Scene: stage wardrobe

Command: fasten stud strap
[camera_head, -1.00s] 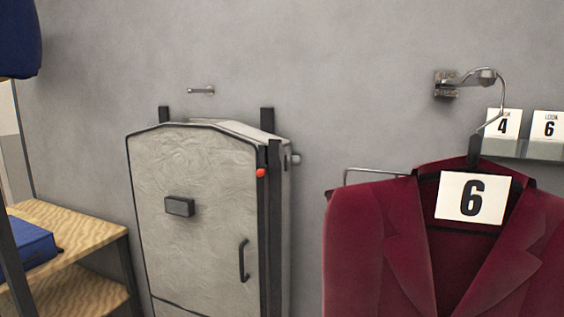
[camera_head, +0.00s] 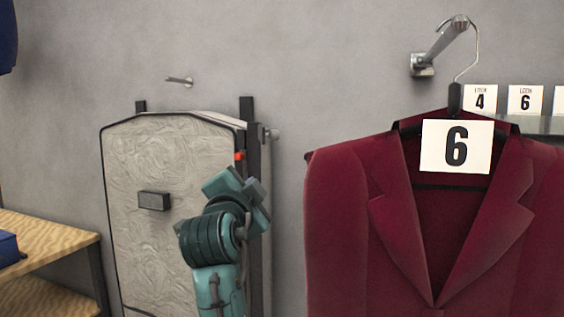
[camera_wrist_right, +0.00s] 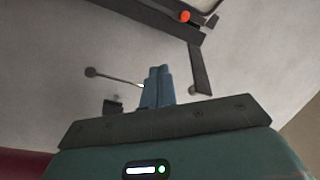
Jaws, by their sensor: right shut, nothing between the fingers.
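A pale, textured case (camera_head: 165,220) with dark edging stands against the wall in the head view. A dark vertical strip (camera_head: 253,135) runs along its right edge, with a small red-orange knob (camera_head: 239,156) beside it. A grey metal stud (camera_head: 273,133) sticks out at its right side. I cannot tell which dark band is the strap. My right gripper (camera_head: 236,186) is in front of the case's right edge, just below the knob, and hides part of it. In the right wrist view its blue fingers (camera_wrist_right: 158,82) are together and empty; the knob (camera_wrist_right: 185,16) shows beyond them. My left gripper is out of view.
A burgundy jacket (camera_head: 340,230) with a number 6 card (camera_head: 456,146) hangs from a wall hook (camera_head: 440,45) at right. A wooden shelf (camera_head: 55,240) stands at left. A peg (camera_head: 180,82) sticks out above the case. Bare wall separates case and jacket.

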